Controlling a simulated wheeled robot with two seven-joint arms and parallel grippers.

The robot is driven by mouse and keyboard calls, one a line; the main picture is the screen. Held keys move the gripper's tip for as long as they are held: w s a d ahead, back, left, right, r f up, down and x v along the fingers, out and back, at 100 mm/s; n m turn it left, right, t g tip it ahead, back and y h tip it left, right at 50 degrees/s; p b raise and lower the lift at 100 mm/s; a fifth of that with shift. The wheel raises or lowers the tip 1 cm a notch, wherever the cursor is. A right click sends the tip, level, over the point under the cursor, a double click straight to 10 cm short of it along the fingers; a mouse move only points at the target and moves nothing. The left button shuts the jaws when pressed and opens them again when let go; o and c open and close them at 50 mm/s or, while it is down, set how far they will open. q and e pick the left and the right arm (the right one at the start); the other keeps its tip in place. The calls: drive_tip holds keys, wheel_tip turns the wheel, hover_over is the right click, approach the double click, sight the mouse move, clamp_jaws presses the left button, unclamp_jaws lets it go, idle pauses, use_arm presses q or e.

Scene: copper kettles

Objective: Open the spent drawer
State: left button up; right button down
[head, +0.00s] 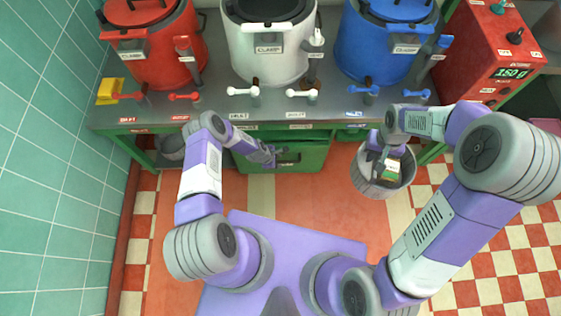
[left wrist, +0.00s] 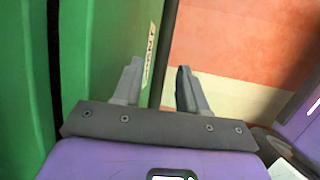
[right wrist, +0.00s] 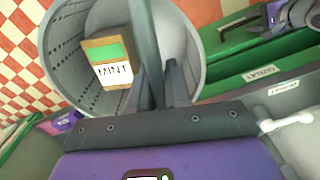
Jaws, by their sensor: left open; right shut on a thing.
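The green spent drawer (head: 312,158) is under the middle of the counter. In the left wrist view its green front (left wrist: 105,60) has a white label (left wrist: 150,42), of which only the end letters show. A dark bar (left wrist: 168,45) runs along that front and passes between the fingers of my left gripper (left wrist: 158,88). This gripper (head: 277,153) is open at the drawer front in the head view; I cannot tell whether it touches the bar. My right gripper (right wrist: 158,85) is shut on the dark handle (right wrist: 143,30) of a grey bucket (head: 372,188).
A box marked MINT (right wrist: 108,62) lies in the bucket. Red (head: 160,55), white (head: 275,50) and blue (head: 375,48) kettles stand on the counter (head: 215,108), with taps along its front. A yellow block (head: 110,91) sits at the left. Tiled floor lies in front.

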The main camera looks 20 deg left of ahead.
use_arm(q)
drive_tip(key=shift+c, duration=0.3)
clamp_jaws()
